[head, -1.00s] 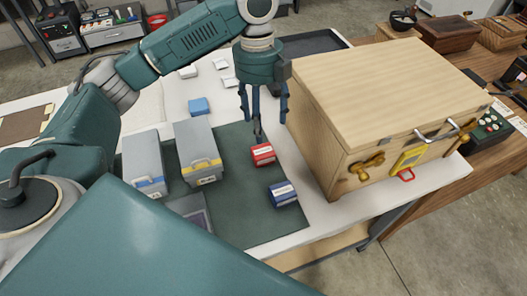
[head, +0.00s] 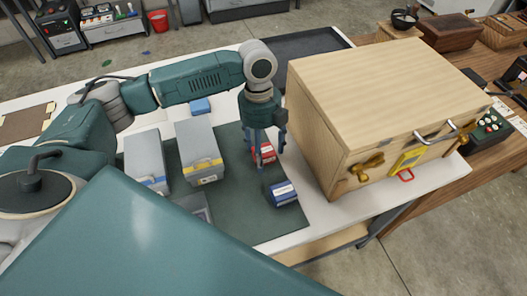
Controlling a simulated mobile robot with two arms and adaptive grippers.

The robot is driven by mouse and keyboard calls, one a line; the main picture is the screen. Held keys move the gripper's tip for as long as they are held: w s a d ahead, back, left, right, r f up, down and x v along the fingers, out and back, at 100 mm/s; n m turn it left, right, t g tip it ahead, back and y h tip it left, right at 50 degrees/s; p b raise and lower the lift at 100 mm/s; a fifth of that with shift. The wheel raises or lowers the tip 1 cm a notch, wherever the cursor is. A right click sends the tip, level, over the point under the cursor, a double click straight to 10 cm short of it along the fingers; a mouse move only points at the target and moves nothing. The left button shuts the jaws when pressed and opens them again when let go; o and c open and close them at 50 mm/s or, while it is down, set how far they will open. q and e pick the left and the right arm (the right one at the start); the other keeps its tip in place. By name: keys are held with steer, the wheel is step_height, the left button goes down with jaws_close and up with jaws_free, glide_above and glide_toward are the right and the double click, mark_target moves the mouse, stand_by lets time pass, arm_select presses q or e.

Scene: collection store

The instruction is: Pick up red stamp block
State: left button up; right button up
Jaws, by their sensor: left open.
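The red stamp block (head: 268,154) lies on the dark green mat (head: 238,212), with a white label on its top. My left gripper (head: 265,157) points down at it, with its open fingers around or just in front of the block. The fingers hide part of the block, and I cannot tell whether they touch it. A blue stamp block (head: 282,194) with a white label sits on the mat just nearer to me. My right gripper is not in view.
A large wooden crate (head: 385,90) stands close on the right of the gripper. Two grey boxes, one with a yellow band (head: 202,160) and one with a blue band (head: 146,165), stand on the left. A dark tray (head: 292,47) lies behind.

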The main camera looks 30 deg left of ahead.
mark_target(264, 150)
arm_select(q)
steer(key=shift+f, duration=0.1)
steer(key=c, duration=1.3)
steer(key=shift+r, duration=0.75)
steer(key=shift+r+b, duration=0.55)
steer(key=shift+r, duration=8.8)
